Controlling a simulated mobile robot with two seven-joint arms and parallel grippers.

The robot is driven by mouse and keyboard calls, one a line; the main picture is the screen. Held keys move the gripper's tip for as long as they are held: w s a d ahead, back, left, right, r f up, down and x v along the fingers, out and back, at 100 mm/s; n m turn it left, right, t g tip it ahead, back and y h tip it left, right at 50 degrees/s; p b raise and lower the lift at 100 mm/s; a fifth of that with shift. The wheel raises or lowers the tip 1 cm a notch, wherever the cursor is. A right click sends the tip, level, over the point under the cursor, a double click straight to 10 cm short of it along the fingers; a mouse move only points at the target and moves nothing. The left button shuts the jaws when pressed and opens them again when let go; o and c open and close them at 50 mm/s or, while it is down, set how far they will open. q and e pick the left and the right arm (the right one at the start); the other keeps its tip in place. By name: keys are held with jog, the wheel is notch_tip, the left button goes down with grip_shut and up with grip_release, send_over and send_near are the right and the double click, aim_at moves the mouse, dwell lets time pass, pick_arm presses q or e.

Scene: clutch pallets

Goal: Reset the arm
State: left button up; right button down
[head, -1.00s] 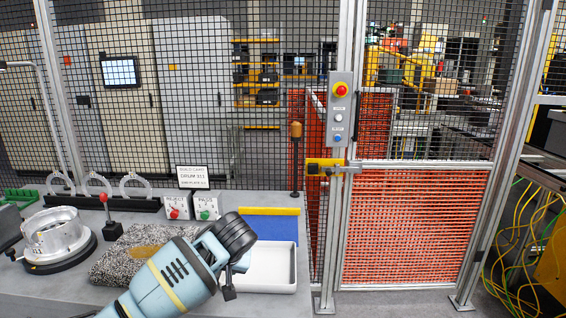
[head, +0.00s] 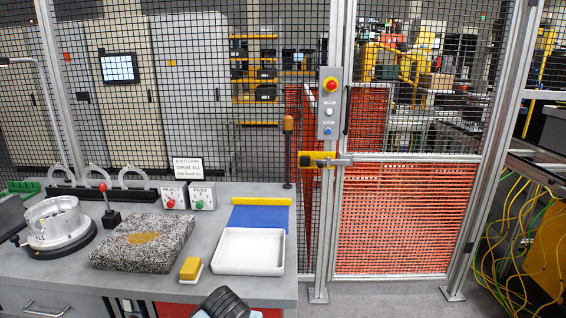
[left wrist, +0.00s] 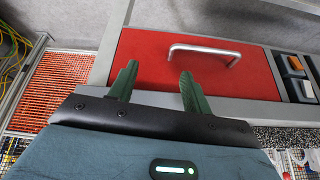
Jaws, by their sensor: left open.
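My left gripper (left wrist: 155,85) shows in the left wrist view with its two green fingers apart and nothing between them. Beyond the fingers is a red drawer front (left wrist: 205,60) with a metal bar handle (left wrist: 204,50). In the head view only a dark rounded part of my arm (head: 225,303) shows at the bottom edge, in front of the workbench. The left gripper's fingers are out of the head view. My right gripper is in neither view.
The grey workbench (head: 230,195) holds a metal drum (head: 54,222), a speckled slab (head: 145,242), a yellow brush (head: 190,269), a white tray (head: 249,251) and a blue mat (head: 260,219). REJECT (head: 174,196) and PASS (head: 202,196) boxes stand behind. A mesh fence (head: 250,120) closes the back.

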pick_arm(q)
jog(key=s+f+t+h, duration=0.1)
jog(key=s+f+h, duration=0.2)
jog(key=s+f, duration=1.05)
jog(key=s+a+t, duration=0.1)
jog(key=s+a, duration=0.4)
jog(key=s, duration=0.4)
jog(key=s+a+f+t+y, duration=0.1)
jog(key=s+a, duration=0.4)
jog(key=s, duration=0.5)
jog(key=shift+s+a+f+t+y, duration=0.15)
jog(key=shift+a+f+t+y, duration=0.15)
jog(key=shift+t, duration=0.1)
